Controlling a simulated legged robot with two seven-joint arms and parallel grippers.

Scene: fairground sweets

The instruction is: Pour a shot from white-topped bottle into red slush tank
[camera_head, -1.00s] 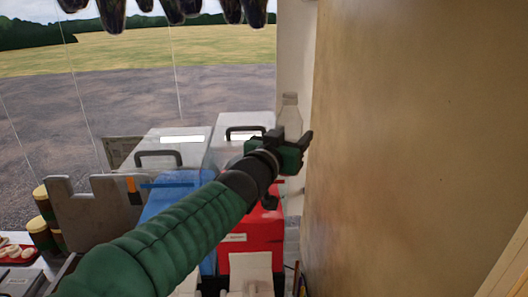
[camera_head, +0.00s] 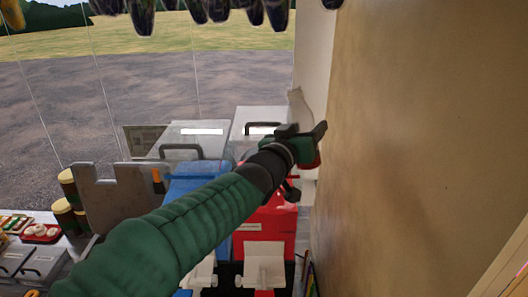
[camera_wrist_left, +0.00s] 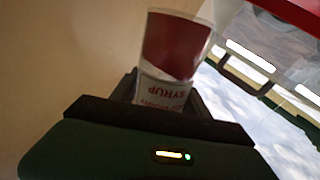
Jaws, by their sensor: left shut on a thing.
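My left gripper (camera_head: 306,144) is shut on a syrup bottle. In the head view the bottle's pale upper part (camera_head: 298,99) shows above the gripper, leaning to the left. In the left wrist view the clear bottle (camera_wrist_left: 175,45) holds dark red liquid, and its white label reads SYRUP upside down. The red slush tank (camera_head: 268,228) stands below and left of the gripper, partly hidden by my left arm. Its clear top section with a dark handle (camera_head: 262,125) is just left of the bottle. I cannot tell whether any syrup flows. My right gripper is out of view.
A blue slush tank (camera_head: 200,182) stands left of the red one. A tan wall (camera_head: 420,150) is close on the right of the gripper. Grey holders (camera_head: 110,200), jars (camera_head: 68,190) and a red tray of sweets (camera_head: 40,233) are at the left.

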